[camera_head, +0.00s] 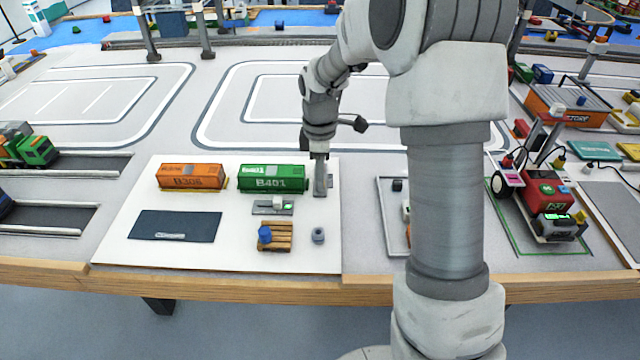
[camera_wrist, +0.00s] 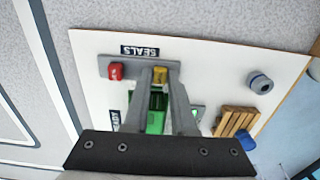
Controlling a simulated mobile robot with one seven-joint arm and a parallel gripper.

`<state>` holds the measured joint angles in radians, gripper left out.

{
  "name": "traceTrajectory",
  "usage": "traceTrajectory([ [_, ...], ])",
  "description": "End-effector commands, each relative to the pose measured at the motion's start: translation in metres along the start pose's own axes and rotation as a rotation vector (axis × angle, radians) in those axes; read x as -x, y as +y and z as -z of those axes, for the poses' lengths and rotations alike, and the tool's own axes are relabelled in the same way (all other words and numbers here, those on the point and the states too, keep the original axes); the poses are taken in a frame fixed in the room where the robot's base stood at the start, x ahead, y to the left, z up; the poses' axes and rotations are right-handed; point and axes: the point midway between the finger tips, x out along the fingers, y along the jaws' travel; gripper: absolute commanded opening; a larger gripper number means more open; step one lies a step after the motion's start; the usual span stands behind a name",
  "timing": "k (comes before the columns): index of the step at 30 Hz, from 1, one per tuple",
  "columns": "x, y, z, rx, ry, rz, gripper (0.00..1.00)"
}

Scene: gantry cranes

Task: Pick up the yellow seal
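The yellow seal (camera_wrist: 160,76) sits in the grey seals tray (camera_wrist: 134,66), near its right end in the wrist view. The red seal (camera_wrist: 116,71) stands in the same tray to its left. My gripper (camera_wrist: 162,70) points down at the tray, with its fingers apart and the yellow seal showing between their tips. Whether the fingers touch the seal is not clear. In the head view my gripper (camera_head: 320,188) is at the right side of the white board, right of the green container (camera_head: 272,178). The yellow seal cannot be made out there.
An orange container (camera_head: 191,177) stands left of the green one. A grey fixture (camera_head: 272,208), a wooden pallet (camera_head: 274,238) with a blue piece (camera_head: 265,234), and a grey cylinder (camera_head: 318,235) are nearby.

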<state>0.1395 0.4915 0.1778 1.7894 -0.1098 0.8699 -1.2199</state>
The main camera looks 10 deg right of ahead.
Motion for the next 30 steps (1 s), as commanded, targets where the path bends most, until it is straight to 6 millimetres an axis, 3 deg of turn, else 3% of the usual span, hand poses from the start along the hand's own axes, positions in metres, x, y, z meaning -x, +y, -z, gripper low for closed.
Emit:
traceTrajectory([
  [1, 0.000, 0.000, 0.000, 0.000, 0.000, 0.000, 0.14],
  [3, 0.000, 0.000, 0.000, 0.000, 0.000, 0.000, 0.01],
  [4, 0.000, 0.000, 0.000, 0.000, 0.000, 0.000, 0.00],
  [17, 0.002, 0.000, 0.000, 0.000, 0.000, -0.001, 0.00],
  [23, 0.019, 0.000, 0.000, 0.000, 0.000, -0.001, 0.00],
  [27, 0.045, 0.001, 0.000, 0.000, 0.001, -0.003, 0.00],
  [30, 0.057, -0.005, -0.022, -0.006, -0.001, -0.002, 0.00],
])
